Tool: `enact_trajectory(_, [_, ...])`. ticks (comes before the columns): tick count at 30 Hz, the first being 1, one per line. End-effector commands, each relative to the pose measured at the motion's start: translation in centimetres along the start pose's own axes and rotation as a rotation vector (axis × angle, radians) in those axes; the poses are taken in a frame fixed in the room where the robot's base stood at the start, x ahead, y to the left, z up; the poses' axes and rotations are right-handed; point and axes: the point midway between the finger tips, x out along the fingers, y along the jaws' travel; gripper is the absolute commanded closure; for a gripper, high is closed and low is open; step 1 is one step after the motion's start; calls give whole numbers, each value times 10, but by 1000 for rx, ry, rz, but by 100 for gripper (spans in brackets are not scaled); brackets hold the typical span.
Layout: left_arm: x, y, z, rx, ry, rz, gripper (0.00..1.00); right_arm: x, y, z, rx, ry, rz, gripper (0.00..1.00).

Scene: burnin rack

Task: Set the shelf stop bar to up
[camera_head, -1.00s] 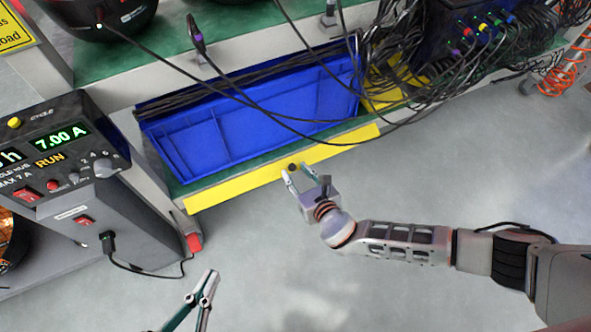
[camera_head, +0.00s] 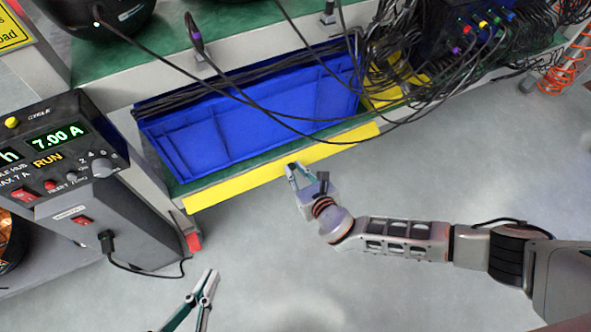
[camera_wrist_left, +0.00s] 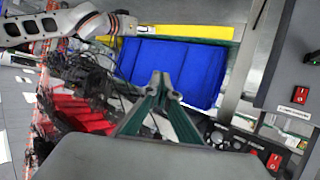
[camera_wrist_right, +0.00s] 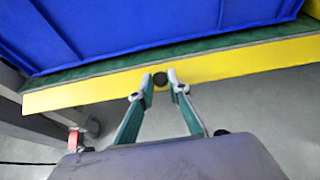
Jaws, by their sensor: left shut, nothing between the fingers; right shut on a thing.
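The shelf stop bar is a yellow strip (camera_head: 240,183) along the front edge of the lower shelf, below a blue bin (camera_head: 215,135). In the right wrist view the bar (camera_wrist_right: 230,62) carries a small black knob (camera_wrist_right: 160,79) at its middle. My right gripper (camera_head: 291,168) is at the bar, and its fingertips (camera_wrist_right: 160,82) are closed on the two sides of the knob. My left gripper (camera_head: 213,273) is shut and empty, low in the head view and well away from the bar.
A power unit with a lit display (camera_head: 60,140) stands at the left. Black cables (camera_head: 300,135) hang loosely across the bin and shelf. A cable bundle (camera_head: 400,60) fills the upper right. The grey floor (camera_head: 300,260) in front of the bar is clear.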

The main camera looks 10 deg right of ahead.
Motion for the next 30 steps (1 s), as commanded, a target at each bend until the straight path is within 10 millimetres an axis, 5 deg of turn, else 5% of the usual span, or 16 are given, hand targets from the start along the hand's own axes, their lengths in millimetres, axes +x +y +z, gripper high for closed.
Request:
enact_trajectory(20, [-3,-11,-13,92,1,-19,100,0,-2,16,-3,55,-3,100])
enact_trajectory(23, [-10,-23,11,137,-63,-37,100,0,-2,26,-5,90,-4,100])
enact_trajectory(30, [-23,-50,28,230,-137,-76,100,1,-3,38,-4,212,-5,100])
